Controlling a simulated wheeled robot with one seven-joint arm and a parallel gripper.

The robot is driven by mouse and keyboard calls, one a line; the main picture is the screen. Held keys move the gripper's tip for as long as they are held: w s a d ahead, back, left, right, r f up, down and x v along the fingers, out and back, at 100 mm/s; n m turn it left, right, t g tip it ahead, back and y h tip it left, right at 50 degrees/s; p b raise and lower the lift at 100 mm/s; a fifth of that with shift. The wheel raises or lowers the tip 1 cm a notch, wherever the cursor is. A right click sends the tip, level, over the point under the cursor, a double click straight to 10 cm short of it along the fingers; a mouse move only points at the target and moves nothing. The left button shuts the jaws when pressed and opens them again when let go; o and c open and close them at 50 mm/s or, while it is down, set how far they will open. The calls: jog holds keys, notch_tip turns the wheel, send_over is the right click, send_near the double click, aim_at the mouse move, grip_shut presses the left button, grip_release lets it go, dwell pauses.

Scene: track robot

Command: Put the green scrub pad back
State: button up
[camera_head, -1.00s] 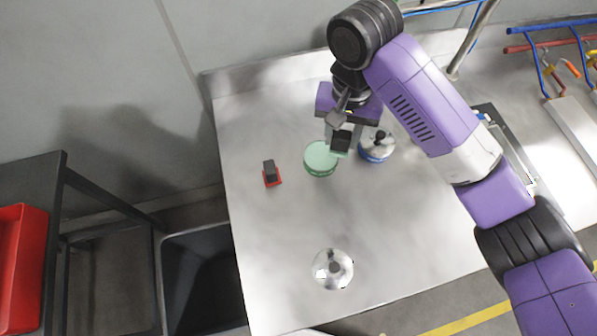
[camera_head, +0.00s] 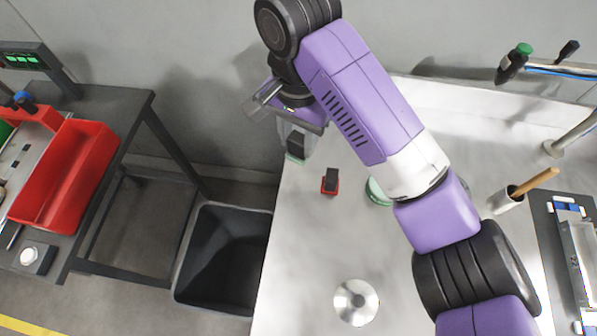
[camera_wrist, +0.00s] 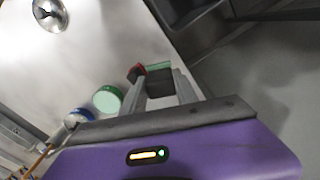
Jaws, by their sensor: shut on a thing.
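The green scrub pad (camera_head: 294,157) has a green base and a dark grip block. It also shows in the wrist view (camera_wrist: 158,67). My gripper (camera_head: 296,138) is shut on its dark block and holds it near the left edge of the metal table; its height is hard to tell. In the wrist view my gripper's fingers (camera_wrist: 160,88) sit on both sides of the block. A similar red pad with a dark block (camera_head: 330,181) lies on the table to the right. A round green-rimmed tin (camera_head: 376,191) is partly hidden by my arm.
A shiny round metal lid (camera_head: 355,302) lies at the table's front. A black open bin (camera_head: 190,262) stands left of the table. A red tray (camera_head: 88,165) sits on the dark left table.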

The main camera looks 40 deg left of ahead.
jog(key=shift+f+b, duration=0.4)
jog(key=shift+f, duration=5.75)
jog(key=o, duration=1.2)
jog(key=shift+f, duration=0.15)
notch_tip(320, 180, up, 12)
jog(key=shift+r+p, duration=0.2)
jog(key=shift+p, duration=0.35)
